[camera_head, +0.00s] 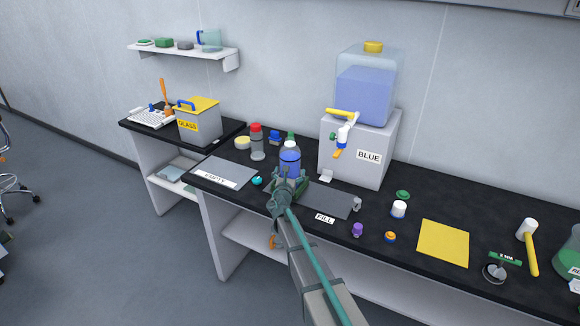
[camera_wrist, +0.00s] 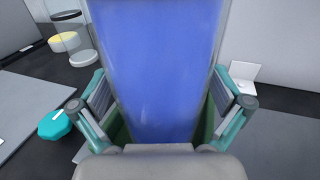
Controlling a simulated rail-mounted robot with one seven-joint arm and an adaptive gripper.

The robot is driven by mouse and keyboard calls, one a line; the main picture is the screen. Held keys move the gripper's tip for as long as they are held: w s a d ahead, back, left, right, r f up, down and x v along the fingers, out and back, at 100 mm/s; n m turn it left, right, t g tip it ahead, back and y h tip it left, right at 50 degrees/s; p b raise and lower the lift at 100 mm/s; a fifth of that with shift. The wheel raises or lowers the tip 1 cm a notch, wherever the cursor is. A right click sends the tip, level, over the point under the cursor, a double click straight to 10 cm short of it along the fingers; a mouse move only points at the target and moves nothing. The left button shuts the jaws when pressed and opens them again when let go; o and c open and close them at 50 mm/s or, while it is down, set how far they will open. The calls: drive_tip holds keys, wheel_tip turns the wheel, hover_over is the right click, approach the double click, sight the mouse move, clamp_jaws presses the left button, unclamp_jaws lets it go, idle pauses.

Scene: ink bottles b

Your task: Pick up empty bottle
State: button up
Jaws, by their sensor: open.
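A bottle of blue liquid (camera_head: 290,160) stands upright on the black bench, left of the dispenser. In the wrist view this blue bottle (camera_wrist: 155,60) fills the middle. My gripper (camera_head: 289,183) is open, with its fingers (camera_wrist: 160,120) on either side of the blue bottle's lower part; I cannot tell whether they touch it. A clear bottle with a red cap (camera_head: 257,142) stands behind and to the left and looks empty. A clear vessel (camera_wrist: 78,42), probably that bottle, shows in the wrist view's upper left. A grey mat with an "EMPTY" label (camera_head: 227,172) lies bare at the left.
The dispenser marked "BLUE" (camera_head: 358,150) stands behind right, close to my gripper. A mat (camera_head: 330,200) with a "FILL" label (camera_head: 324,217) lies right of it. A teal cap (camera_head: 257,181) lies left. Small caps, a yellow sheet (camera_head: 443,243) and a hammer (camera_head: 529,245) lie right.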

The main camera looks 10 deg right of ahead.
drive_tip(key=c, duration=1.5)
drive_tip(key=shift+c, duration=0.8)
drive_tip(key=shift+r, duration=0.15)
